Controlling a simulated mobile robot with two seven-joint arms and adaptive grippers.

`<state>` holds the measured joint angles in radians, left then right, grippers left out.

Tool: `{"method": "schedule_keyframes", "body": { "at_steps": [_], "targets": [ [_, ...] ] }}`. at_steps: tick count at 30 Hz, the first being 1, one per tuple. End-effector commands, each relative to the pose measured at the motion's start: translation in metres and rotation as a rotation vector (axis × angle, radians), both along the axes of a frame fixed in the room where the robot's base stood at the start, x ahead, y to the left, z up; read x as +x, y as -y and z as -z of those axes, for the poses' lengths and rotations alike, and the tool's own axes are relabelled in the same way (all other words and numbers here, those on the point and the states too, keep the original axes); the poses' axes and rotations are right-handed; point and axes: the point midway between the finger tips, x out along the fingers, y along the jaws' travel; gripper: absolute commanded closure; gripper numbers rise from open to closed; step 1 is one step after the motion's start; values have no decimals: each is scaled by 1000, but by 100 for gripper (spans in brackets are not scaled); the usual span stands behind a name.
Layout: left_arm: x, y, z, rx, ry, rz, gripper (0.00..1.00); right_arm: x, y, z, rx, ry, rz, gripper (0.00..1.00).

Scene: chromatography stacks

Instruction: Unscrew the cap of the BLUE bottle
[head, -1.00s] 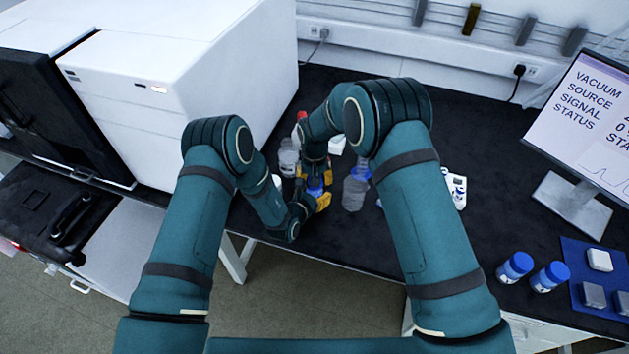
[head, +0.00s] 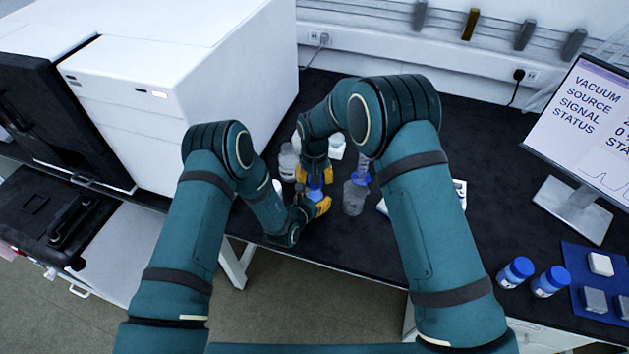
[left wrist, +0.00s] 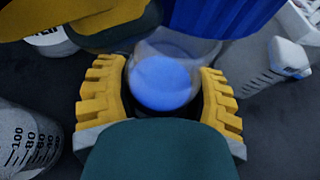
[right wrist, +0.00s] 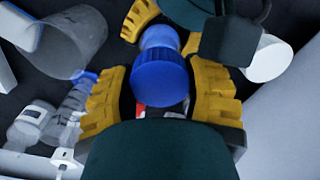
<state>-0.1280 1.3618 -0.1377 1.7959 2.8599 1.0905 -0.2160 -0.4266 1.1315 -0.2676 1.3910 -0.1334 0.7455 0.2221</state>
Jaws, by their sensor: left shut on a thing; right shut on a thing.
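The blue bottle (head: 314,188) stands between my two grippers near the table's front left; its clear body with blue contents shows in the left wrist view (left wrist: 165,78). My left gripper (left wrist: 165,95) is shut on the bottle's body from the side. My right gripper (right wrist: 160,92) is above it, shut on the ribbed blue cap (right wrist: 160,80); the cap also shows at the top of the left wrist view (left wrist: 215,14). The cap and bottle are in line. I cannot tell whether the cap is loose, as the join is hidden.
A large white instrument (head: 190,85) is at the left. Two blue-capped jars (head: 515,271) (head: 550,279) and a monitor (head: 590,130) are at the right. The table's right middle is free.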

Motion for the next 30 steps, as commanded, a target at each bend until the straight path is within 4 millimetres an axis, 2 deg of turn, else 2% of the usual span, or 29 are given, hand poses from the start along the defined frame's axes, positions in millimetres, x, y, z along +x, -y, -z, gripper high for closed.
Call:
{"method": "schedule_keyframes", "body": {
  "at_steps": [6,13,14,16,17,26,30],
  "targets": [
    [0,0,0,0,0,0,100,0,0,-26,1,1,0,92],
    [0,0,0,0,1,0,100,0,0,-28,0,-1,0,92],
    [0,0,0,0,0,0,33,0,0,-28,0,-1,0,92],
    [0,0,0,0,0,0,8,0,0,-28,0,-1,0,92],
    [0,0,0,0,0,0,5,0,0,-28,0,0,0,92],
    [0,0,0,0,0,0,5,0,0,-28,0,0,0,92],
    [-7,-4,-3,1,-2,-1,5,0,0,-28,0,0,0,92]
  ]
}}
